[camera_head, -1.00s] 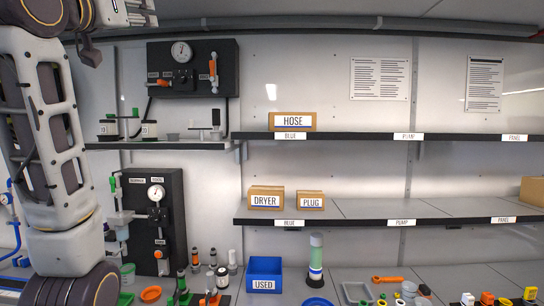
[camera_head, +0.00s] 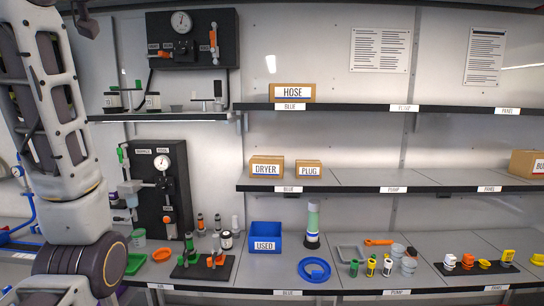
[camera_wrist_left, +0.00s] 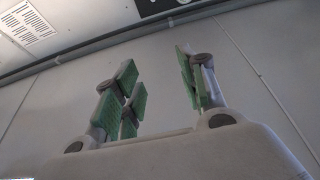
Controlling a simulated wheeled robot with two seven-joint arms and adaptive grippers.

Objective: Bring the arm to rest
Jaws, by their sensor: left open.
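My left arm (camera_head: 62,110) stands upright along the left edge of the head view, and its upper end runs out of the top of the picture. Its fingers are not seen there. In the left wrist view my left gripper (camera_wrist_left: 160,78) is open, with green pads on its fingers. Nothing is between them, and they point up against a pale wall and ceiling, apart from any object. My right gripper is in neither view.
A bench holds a blue USED bin (camera_head: 265,238), a blue dish (camera_head: 314,270) and a black tool tray (camera_head: 205,268). Shelves carry a HOSE box (camera_head: 292,92), DRYER box (camera_head: 266,167) and PLUG box (camera_head: 308,169). Gauge panels (camera_head: 160,190) stand close beside my arm.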

